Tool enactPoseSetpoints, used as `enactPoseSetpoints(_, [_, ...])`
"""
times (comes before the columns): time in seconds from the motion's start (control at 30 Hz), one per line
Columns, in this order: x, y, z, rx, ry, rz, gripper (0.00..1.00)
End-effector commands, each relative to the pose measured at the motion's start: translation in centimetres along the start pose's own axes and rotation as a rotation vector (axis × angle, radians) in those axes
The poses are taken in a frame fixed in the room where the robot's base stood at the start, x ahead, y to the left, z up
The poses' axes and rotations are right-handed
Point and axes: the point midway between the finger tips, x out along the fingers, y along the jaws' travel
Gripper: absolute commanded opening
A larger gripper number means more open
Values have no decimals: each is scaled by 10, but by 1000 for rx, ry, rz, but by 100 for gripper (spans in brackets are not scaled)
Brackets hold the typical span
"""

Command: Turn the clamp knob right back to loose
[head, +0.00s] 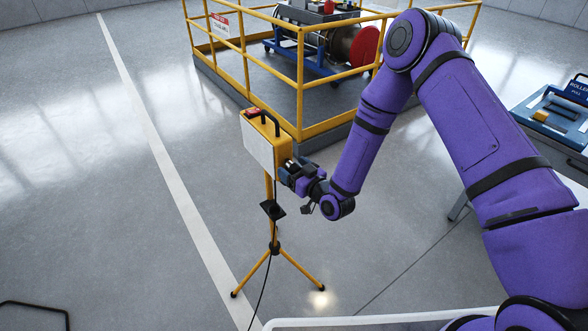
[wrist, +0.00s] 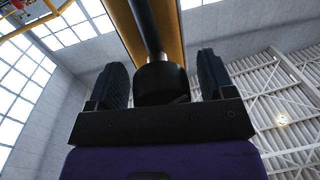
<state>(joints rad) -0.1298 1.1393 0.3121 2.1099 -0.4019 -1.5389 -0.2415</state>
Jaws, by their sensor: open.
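A yellow work light (head: 264,145) with a pale front panel stands on a yellow tripod (head: 274,248). My gripper (head: 288,176) is at the right side of its housing, low down. In the wrist view a round black knob (wrist: 160,84) lies between the two dark fingers of my gripper (wrist: 163,80). A gap shows on each side of it, so the fingers are open around it and not gripping it. A dark bar (wrist: 145,30) runs up from the knob along the yellow housing (wrist: 172,35). In the head view my gripper hides the knob.
A black cable (head: 262,290) hangs from a small black part (head: 272,209) on the stand. A yellow railing (head: 299,90) encloses a platform close behind the light. A table with a blue case (head: 560,112) stands at the right.

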Motion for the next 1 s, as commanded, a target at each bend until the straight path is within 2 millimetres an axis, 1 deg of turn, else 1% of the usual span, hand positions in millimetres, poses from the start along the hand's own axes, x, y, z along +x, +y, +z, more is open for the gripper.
enactPoseSetpoints(0.17, [0, 0, 0, 0, 0, 0, 76])
enactPoseSetpoints(0.2, [0, 0, 0, 0, 0, 0, 71])
enactPoseSetpoints(0.27, [0, 0, 0, 0, -1, 0, 57])
enactPoseSetpoints(0.3, [0, 0, 0, 0, 0, 0, 48])
enactPoseSetpoints(0.4, [0, 0, 0, 0, -1, 0, 26])
enactPoseSetpoints(0.73, [0, 0, 0, -36, -4, -1, 26])
enactPoseSetpoints(0.87, [0, 0, 0, -95, -10, 0, 26])
enactPoseSetpoints(1.0, [0, -1, 0, -193, -18, -2, 26])
